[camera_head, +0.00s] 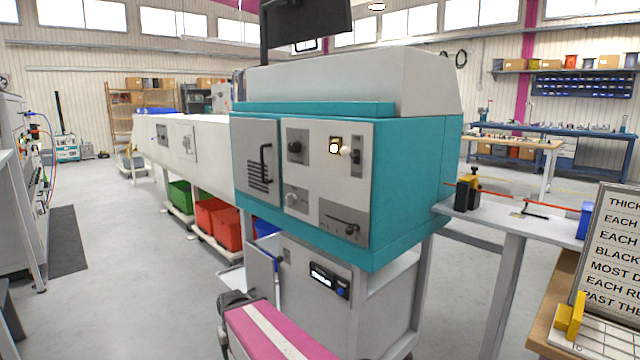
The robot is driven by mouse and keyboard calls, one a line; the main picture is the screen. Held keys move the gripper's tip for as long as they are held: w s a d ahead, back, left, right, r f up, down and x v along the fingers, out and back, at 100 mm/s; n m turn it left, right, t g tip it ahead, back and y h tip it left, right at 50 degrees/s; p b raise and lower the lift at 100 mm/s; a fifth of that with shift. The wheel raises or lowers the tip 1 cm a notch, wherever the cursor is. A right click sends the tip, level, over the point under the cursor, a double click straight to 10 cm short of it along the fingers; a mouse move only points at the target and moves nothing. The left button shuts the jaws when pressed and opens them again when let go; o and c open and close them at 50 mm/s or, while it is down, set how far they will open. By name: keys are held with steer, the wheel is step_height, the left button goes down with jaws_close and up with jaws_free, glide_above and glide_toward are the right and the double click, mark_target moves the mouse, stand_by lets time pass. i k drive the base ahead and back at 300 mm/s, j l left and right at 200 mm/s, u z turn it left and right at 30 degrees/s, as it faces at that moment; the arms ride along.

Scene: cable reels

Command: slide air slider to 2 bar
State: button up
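The teal and white machine (410,190) stands in the middle of the view. Its light grey front panel (318,185) carries several controls. At the lower right of the panel a darker grey plate (330,212) holds a dark lever or slider (347,228). At the upper right is a vertical dark slot (357,157) with a pale round knob (346,152) beside it. I cannot read any labels or bar marks, so I cannot tell which control is the air slider or its setting.
A black handle (265,165) is on the door left of the panel. Round dials (295,147) sit on the panel's left side. A grey side table (490,218) stands at the right, with a text board (610,250) nearer. Open floor (130,270) lies at the left.

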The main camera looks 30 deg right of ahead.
mark_target(349, 230)
steer(key=z, duration=1.1)
